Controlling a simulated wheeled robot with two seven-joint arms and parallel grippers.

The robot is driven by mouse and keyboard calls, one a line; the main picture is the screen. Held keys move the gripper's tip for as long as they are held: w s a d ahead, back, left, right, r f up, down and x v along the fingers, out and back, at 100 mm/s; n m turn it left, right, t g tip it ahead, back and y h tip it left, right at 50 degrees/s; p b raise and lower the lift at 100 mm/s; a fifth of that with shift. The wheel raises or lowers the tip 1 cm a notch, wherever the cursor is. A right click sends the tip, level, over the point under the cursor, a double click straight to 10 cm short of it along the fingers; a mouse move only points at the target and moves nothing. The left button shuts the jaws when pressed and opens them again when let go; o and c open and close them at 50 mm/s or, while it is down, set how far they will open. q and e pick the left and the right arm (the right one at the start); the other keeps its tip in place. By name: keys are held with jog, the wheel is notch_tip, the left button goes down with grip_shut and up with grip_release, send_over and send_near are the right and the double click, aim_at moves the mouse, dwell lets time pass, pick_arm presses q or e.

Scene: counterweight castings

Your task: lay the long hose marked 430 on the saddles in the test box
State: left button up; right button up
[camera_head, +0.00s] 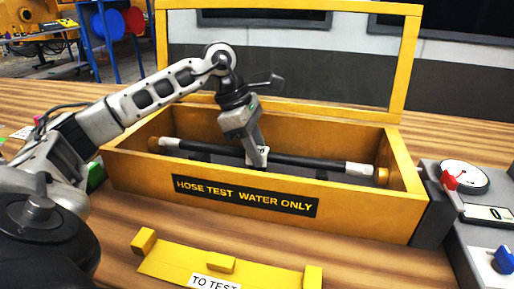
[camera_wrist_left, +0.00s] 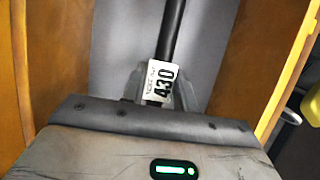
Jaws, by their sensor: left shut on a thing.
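The long black hose (camera_head: 304,161) with pale metal end fittings lies lengthwise inside the yellow test box (camera_head: 146,178), low between its walls. Its white tag reads 430 in the left wrist view (camera_wrist_left: 161,80). My left gripper (camera_head: 258,160) reaches down into the box and is shut on the hose near the tag. The hose ends are close to round brass-coloured parts at the box's two ends. The saddles are hidden or too small to make out, so I cannot tell whether the hose rests on them. My right gripper is not in view.
The box's framed clear lid (camera_head: 410,62) stands open behind it. A yellow rack marked TO TEST (camera_head: 170,263) lies in front and holds no hose. A grey gauge unit (camera_head: 430,172) with red and blue handles stands close on the right.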

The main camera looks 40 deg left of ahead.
pick_arm(q)
jog(key=shift+f+b, duration=0.3)
jog(key=shift+f, duration=0.1)
jog(key=o, duration=1)
